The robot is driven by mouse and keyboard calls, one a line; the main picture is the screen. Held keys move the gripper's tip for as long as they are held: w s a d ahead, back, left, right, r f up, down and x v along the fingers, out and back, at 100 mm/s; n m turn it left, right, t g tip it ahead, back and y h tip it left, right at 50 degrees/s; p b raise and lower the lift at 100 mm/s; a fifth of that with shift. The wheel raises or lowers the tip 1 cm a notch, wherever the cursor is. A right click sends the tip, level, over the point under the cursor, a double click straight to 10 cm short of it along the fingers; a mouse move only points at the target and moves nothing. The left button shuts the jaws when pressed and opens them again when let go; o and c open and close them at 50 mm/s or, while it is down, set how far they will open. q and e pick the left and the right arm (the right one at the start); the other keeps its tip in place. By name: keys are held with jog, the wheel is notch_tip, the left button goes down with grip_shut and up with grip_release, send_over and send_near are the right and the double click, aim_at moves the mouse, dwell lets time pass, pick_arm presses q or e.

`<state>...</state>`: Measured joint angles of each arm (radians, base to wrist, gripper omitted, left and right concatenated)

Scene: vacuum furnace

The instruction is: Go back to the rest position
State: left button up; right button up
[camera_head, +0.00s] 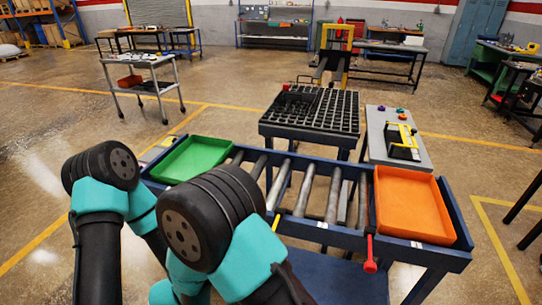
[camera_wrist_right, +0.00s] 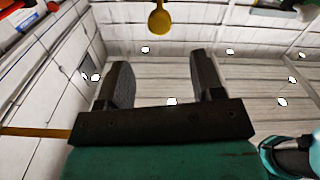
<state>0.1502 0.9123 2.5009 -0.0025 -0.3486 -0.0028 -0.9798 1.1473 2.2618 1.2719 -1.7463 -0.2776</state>
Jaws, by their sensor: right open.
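In the right wrist view my right gripper (camera_wrist_right: 160,66) is open, with its two dark fingers well apart and nothing between them. That view looks up toward the pale ceiling. In the head view only the black and teal links of my arms show at the lower left, folded close to me. No gripper fingers show in the head view, and my left gripper is not seen.
A roller conveyor (camera_head: 330,231) stands close in front, with a green tray (camera_head: 190,159) at its left and an orange tray (camera_head: 412,204) at its right. Behind it are a black grid table (camera_head: 312,110) and a grey side table (camera_head: 377,148). A trolley (camera_head: 137,62) stands farther left.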

jog(key=x, duration=1)
jog(key=shift+s+f, duration=0.1)
dwell(1.5)
